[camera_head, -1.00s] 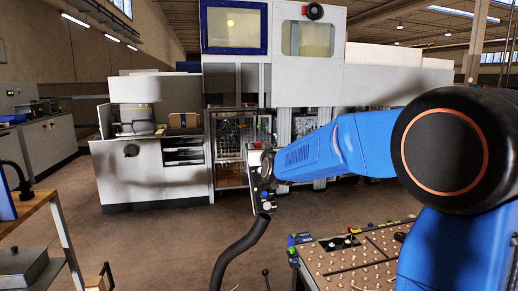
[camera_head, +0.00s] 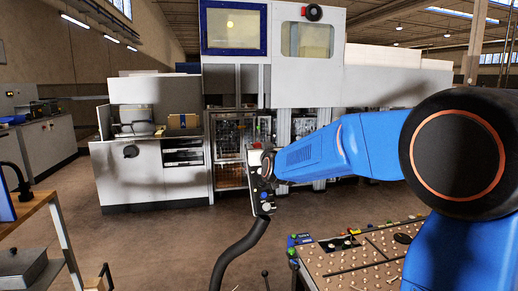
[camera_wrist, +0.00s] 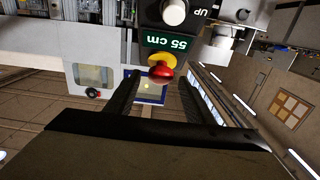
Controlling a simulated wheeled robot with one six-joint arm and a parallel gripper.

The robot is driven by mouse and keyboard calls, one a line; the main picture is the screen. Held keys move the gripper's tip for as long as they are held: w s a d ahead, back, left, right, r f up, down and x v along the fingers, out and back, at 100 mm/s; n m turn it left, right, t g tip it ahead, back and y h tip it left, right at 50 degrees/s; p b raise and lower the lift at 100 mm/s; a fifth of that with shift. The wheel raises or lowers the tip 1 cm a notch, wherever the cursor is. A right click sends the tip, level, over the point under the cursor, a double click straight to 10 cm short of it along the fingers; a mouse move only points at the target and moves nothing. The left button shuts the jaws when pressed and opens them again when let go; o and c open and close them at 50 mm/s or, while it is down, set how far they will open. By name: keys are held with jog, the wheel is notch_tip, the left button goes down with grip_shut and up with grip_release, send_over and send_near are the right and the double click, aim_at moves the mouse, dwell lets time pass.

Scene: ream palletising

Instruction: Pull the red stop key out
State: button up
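The red stop key (camera_wrist: 161,73) is a round red knob on a yellow collar (camera_wrist: 162,60), in the middle of the wrist view. It sits on a dark control box with a green "55 cm" label (camera_wrist: 171,42). The wrist picture is upside down. My gripper (camera_wrist: 160,82) is open, with one dark finger on each side of the red knob and visible gaps between. Whether the fingertips reach fully around the knob I cannot tell. In the head view, my blue arm reaches left and its end is small there; the fingers and the knob cannot be made out clearly.
A white round knob (camera_wrist: 174,12) marked "UP" is on the same box. In the head view, a pegged work table (camera_head: 350,262) stands at the lower right, a wooden bench (camera_head: 32,204) at the left, and a large white machine (camera_head: 390,75) behind. Open floor lies between.

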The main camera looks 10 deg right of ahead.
jog(key=s, duration=1.7)
jog(key=shift+s, duration=0.2)
jog(key=s+d+f+g, duration=0.2)
jog(key=s+f+g, duration=0.2)
jog(key=s+f, duration=0.3)
jog(key=s+d+f+g, duration=0.2)
jog(key=s+f, duration=0.6)
jog(key=s, duration=0.9)
jog(key=s+d+f+g, duration=0.2)
jog(key=s+f+g, duration=0.5)
jog(key=s, duration=0.4)
jog(key=shift+s+d+f, duration=0.35)
jog(key=shift+s+f, duration=0.05)
jog(key=shift+f, duration=0.1)
jog(key=shift+c, duration=0.2)
